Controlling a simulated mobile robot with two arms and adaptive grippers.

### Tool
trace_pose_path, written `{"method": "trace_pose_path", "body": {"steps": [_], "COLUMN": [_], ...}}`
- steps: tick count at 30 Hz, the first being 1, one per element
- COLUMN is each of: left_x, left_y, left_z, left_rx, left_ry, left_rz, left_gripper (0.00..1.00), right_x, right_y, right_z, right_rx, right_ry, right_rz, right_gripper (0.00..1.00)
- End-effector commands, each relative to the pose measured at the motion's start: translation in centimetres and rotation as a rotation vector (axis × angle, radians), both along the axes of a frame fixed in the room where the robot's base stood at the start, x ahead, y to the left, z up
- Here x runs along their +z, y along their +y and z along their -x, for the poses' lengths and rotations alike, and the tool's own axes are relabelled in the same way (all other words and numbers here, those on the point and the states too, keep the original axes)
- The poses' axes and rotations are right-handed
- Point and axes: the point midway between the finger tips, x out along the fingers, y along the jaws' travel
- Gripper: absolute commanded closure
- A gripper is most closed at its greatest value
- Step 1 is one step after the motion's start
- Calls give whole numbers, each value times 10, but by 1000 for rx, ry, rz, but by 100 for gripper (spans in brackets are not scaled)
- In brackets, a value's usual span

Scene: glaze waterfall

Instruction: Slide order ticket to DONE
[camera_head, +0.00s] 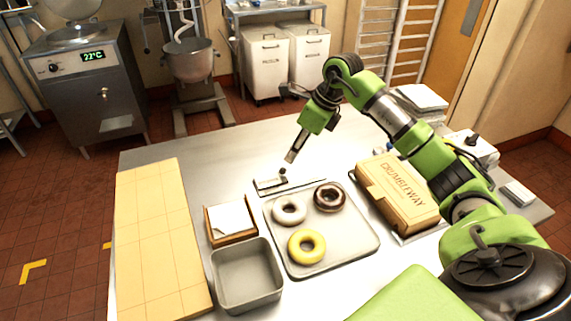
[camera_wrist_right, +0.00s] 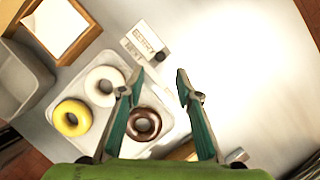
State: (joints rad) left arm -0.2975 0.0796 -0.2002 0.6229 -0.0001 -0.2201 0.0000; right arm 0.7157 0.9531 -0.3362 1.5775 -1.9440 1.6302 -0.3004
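A small pale ticket piece (camera_head: 268,184) lies flat on the steel table behind the donut tray, with a dark round knob (camera_head: 282,171) at its right end. A thin rail stretches right from it. In the right wrist view, white cards (camera_wrist_right: 142,38) with dark lettering, too blurred to read surely, sit beside the dark knob (camera_wrist_right: 160,56). I cannot make out a DONE mark. My right gripper (camera_head: 289,158) hangs just above the knob, apart from it. In the wrist view its fingers (camera_wrist_right: 159,78) are spread and empty. My left gripper is not in view.
A tray (camera_head: 348,252) holds white, chocolate and yellow donuts close in front. A Crumbleway box (camera_head: 398,195) stands right. A wooden holder with paper (camera_head: 230,219), an empty metal pan (camera_head: 247,278) and a tan board (camera_head: 155,240) lie left. The table's back strip is clear.

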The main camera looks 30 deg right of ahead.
Motion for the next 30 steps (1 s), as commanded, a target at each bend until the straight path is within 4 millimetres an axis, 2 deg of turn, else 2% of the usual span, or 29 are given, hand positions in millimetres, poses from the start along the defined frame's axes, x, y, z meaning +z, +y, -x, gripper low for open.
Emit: {"method": "trace_pose_path", "body": {"steps": [1, 6, 12, 17, 24, 25, 28, 30], "left_x": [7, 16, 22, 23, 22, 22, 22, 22], "left_y": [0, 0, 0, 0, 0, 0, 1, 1], "left_z": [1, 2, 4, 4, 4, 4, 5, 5], "left_rx": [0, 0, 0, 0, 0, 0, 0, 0], "left_ry": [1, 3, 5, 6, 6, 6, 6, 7], "left_rz": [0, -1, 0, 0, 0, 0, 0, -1], "left_gripper": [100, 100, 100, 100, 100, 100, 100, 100], "right_x": [-9, -41, -66, -74, -75, -75, -75, -75], "right_y": [3, 10, 15, 16, 16, 16, 16, 16], "right_z": [-3, -14, -24, -26, -27, -27, -27, -27], "right_rx": [0, -1, -1, 0, 0, 0, 0, 0], "right_ry": [6, 5, 1, 0, 0, 0, 0, 0], "right_rz": [-4, -4, -2, 0, 1, 1, 1, 1], "right_gripper": [68, 68, 68, 68, 68, 71, 97, 100]}}
